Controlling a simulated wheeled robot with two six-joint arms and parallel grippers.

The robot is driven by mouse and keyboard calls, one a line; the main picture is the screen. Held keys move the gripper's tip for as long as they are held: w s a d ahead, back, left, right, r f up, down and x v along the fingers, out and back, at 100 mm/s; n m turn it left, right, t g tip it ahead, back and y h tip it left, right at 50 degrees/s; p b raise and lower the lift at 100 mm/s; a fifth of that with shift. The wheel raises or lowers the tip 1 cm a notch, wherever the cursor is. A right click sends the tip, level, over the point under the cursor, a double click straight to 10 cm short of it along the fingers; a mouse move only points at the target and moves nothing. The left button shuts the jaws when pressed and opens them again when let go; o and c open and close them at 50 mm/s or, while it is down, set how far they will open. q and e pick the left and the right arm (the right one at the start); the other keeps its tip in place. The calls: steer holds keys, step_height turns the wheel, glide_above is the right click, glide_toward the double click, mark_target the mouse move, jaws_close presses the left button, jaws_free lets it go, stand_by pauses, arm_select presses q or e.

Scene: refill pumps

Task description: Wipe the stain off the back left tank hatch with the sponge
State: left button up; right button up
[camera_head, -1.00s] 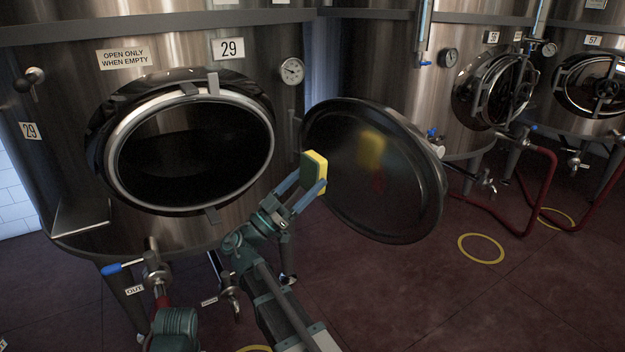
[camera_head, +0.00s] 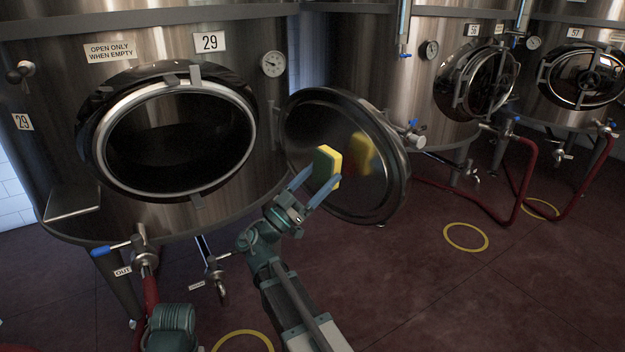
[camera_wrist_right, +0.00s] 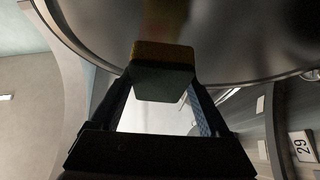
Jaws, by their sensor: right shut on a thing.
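The open hatch (camera_head: 378,190) of tank 29 is a round, dark, glossy lid, swung out to the right of the tank's opening. My right gripper (camera_head: 317,184) is shut on a green and yellow sponge (camera_head: 332,168), its yellow side towards the hatch's inner face. The sponge's yellow reflection shows on the lid, offset from it, so a small gap seems to be left. A faint reddish patch (camera_head: 348,168) shows beside the sponge, partly hidden. In the right wrist view the sponge (camera_wrist_right: 163,80) sits between the fingers before the hatch (camera_wrist_right: 225,40). My left gripper is not in view.
Tank 29's round opening (camera_head: 180,140) is left of the hatch. Below it are a blue-handled valve (camera_head: 142,250) and a red hose (camera_head: 151,295). Other tanks with hatches (camera_head: 478,82) and red hoses (camera_head: 525,190) stand to the right. The floor (camera_head: 410,290) at front right is clear.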

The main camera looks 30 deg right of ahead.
mark_target(357, 164)
steer(key=shift+w+d, duration=0.25)
steer(key=shift+d, duration=0.95)
steer(key=shift+w+d, duration=0.25)
steer(key=shift+d, duration=0.85)
steer(key=shift+s+d, duration=0.15)
steer(key=shift+s, duration=0.9)
steer(key=shift+s+d, duration=0.15)
steer(key=shift+s, duration=0.85)
steer(key=shift+w+d, duration=0.1)
steer(key=shift+d, duration=0.1)
steer(key=shift+w, duration=0.15)
steer(key=shift+w+a, duration=0.3)
steer(key=shift+w, duration=0.65)
steer(key=shift+w+a, duration=0.25)
steer(key=shift+w, duration=0.65)
